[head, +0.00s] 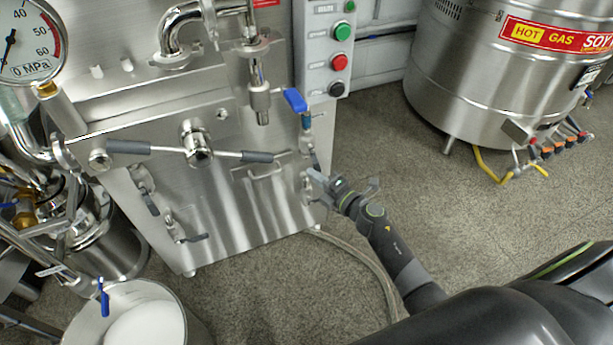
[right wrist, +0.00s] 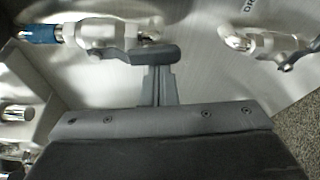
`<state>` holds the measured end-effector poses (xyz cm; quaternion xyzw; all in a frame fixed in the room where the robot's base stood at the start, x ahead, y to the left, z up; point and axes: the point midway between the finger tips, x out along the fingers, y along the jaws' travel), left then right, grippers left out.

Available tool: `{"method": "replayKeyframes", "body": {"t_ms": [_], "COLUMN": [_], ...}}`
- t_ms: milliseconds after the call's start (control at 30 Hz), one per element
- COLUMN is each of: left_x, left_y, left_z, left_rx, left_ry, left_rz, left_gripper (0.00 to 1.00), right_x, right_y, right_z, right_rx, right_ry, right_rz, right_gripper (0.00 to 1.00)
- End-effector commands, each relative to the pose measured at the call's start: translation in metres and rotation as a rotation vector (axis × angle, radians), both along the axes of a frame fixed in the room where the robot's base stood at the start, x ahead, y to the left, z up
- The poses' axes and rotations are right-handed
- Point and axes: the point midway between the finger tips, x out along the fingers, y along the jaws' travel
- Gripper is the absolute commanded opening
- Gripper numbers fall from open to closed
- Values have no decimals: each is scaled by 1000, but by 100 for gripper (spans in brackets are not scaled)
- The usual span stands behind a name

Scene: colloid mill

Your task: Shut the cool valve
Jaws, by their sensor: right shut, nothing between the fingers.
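A small valve with a blue collar (head: 307,121) is on the right edge of the steel mill cabinet; I cannot read a label marking it as the cool valve. In the right wrist view its blue collar (right wrist: 38,33) is at upper left, and its dark grey lever (right wrist: 155,53) lies along the pipe line. My right gripper (head: 316,174) is at the cabinet's right edge, just below this valve. In the right wrist view its fingers (right wrist: 158,72) are shut and empty, with tips right at the lever; I cannot tell whether they touch. My left gripper is out of view.
Another valve (right wrist: 265,45) sits at right in the right wrist view, near a partly visible "DR" marking. A blue lever (head: 295,100) is just above. A control box (head: 325,50) stands above, and a hose (head: 365,258) lies on the floor.

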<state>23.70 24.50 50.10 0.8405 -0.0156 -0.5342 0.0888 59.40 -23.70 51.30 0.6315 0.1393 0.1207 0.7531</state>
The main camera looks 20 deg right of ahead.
Motion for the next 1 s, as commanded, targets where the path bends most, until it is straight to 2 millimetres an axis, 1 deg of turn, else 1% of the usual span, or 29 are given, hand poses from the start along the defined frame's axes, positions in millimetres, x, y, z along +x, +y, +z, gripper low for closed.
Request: {"method": "replayKeyframes", "body": {"t_ms": [33, 100, 267, 367, 700, 867, 1000], "left_x": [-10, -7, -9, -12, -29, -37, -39], "left_y": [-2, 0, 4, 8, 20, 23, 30], "left_z": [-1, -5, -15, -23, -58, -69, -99], "left_rx": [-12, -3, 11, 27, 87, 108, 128], "left_ry": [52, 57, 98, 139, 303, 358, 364], "left_rz": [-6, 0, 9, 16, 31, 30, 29], "left_gripper": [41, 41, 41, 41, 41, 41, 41], "right_x": [0, 0, 1, 1, 1, 2, 2], "right_y": [-5, -10, -20, -27, -46, -52, -56], "right_z": [2, 3, 4, 7, 14, 17, 20], "right_rx": [-28, -62, -151, -236, -546, -651, -740], "right_ry": [1, -1, -4, -7, -17, -22, -25], "right_rz": [-1, -1, -1, -1, -1, -1, -1], "right_gripper": [0, 0, 0, 0, 0, 0, 0]}}
